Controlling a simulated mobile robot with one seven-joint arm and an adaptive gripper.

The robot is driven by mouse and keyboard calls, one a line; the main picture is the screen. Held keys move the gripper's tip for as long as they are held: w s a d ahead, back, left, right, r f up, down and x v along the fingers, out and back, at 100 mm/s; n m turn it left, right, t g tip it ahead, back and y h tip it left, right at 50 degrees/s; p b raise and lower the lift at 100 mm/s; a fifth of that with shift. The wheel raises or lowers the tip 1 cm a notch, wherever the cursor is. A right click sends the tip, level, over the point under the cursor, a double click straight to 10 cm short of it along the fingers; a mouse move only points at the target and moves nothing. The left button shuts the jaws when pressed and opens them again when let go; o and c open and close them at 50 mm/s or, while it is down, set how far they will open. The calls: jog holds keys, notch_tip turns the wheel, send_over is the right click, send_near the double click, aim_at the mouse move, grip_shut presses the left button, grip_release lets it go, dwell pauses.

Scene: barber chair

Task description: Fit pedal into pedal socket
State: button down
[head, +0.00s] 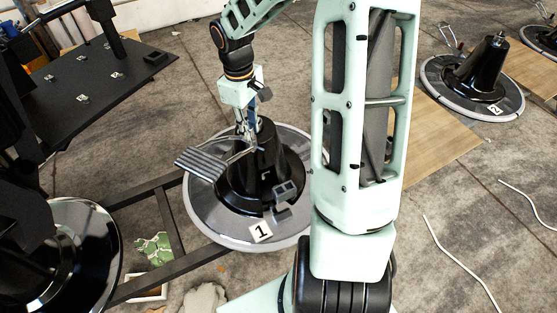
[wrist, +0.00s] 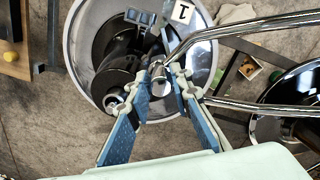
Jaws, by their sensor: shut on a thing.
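The pedal (head: 199,163) is a grey ribbed plate on bent chrome rods. In the head view it sticks out to the left of the black conical column of chair base 1 (head: 243,179). My gripper (head: 250,140) points down beside the column's upper part and is shut on the pedal's chrome rod. In the wrist view the gripper (wrist: 163,80) has its blue-backed fingers around the rod's end, and the pedal's rods (wrist: 250,27) run off to the right. A round metal opening (wrist: 117,98) shows at the column; I cannot tell whether it is the pedal socket. Contact with the column is unclear.
A grey bracket (head: 285,194) sticks out low on the column's front right. Black frame bars (head: 145,188) pass beside the base. A dark table (head: 100,85) stands at the upper left, a chrome disc (head: 82,245) at lower left, and base 2 (head: 478,82) at upper right.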

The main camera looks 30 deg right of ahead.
jog(key=s+d+f+n, duration=0.2)
jog(key=d+f+n, duration=0.1)
jog(key=f+n, duration=0.2)
jog(key=s+d+f+n+b, duration=0.1)
jog(key=d+f+n, duration=0.3)
jog(key=f, duration=0.5)
jog(key=n, duration=0.2)
jog(key=shift+s+d+f+n+y, duration=0.3)
jog(key=shift+s+y, duration=0.05)
jog(key=shift+y, duration=0.05)
jog(key=shift+r, duration=0.1)
notch_tip(320, 180, down, 11)
jog(key=b, duration=0.6)
jog(key=shift+b, duration=0.4)
jog(key=shift+f, duration=0.6)
dwell(0.5)
jog(key=c, duration=1.7)
grip_release()
jog(key=shift+o, duration=0.2)
jog(key=shift+r, duration=0.1)
